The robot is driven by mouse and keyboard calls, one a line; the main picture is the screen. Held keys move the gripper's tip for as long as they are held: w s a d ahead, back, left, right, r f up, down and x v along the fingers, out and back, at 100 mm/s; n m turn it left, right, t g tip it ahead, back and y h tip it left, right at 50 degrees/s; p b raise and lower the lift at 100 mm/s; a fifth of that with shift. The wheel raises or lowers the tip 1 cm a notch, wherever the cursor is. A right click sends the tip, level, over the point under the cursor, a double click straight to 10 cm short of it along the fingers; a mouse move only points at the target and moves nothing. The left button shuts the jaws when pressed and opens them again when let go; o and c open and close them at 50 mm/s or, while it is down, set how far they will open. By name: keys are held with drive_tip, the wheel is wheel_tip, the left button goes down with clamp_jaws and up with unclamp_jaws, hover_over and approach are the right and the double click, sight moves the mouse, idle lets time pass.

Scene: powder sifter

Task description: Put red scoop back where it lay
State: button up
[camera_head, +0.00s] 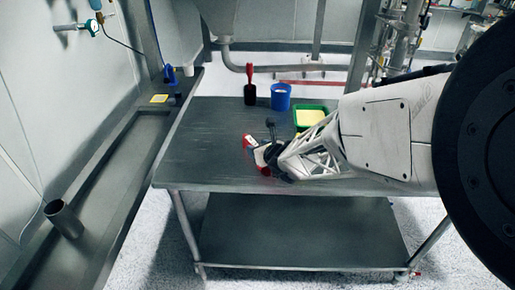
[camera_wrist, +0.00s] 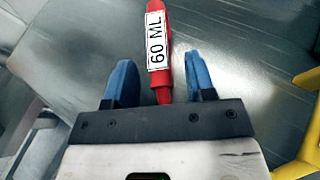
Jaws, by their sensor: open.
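The red scoop (camera_wrist: 158,75) with a white "60 ML" label shows in the wrist view. Its handle runs between the two blue fingers of my gripper (camera_wrist: 160,66), with a gap on each side. My gripper is open. In the head view, red parts that look like the scoop (camera_head: 247,141) show beside my gripper (camera_head: 262,156), over the front middle of the metal table (camera_head: 200,150).
At the table's back stand a dark tool with a red handle (camera_head: 249,92), a blue cup (camera_head: 281,102) with white contents and a green tray (camera_head: 300,127) with yellow inside. The table's left part is bare. A metal cylinder (camera_head: 66,222) stands on the ledge at left.

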drive_tip(key=shift+v, duration=3.6)
drive_tip(key=shift+s+a+r+n, duration=0.1)
drive_tip(key=shift+s+r+n, duration=0.05)
drive_tip(key=shift+r+n, duration=0.3)
drive_tip(key=s+d+r+n+g+y, duration=0.15)
drive_tip(key=s+r+n+g, duration=0.45)
drive_tip(key=s+r+n, duration=0.8)
drive_tip(key=s+d+r+n+g+h, duration=0.2)
drive_tip(key=s+d+n+h, duration=0.7)
drive_tip(key=s+d+n, duration=0.5)
drive_tip(key=s+d, duration=0.2)
drive_tip(key=shift+s+d+g, duration=0.3)
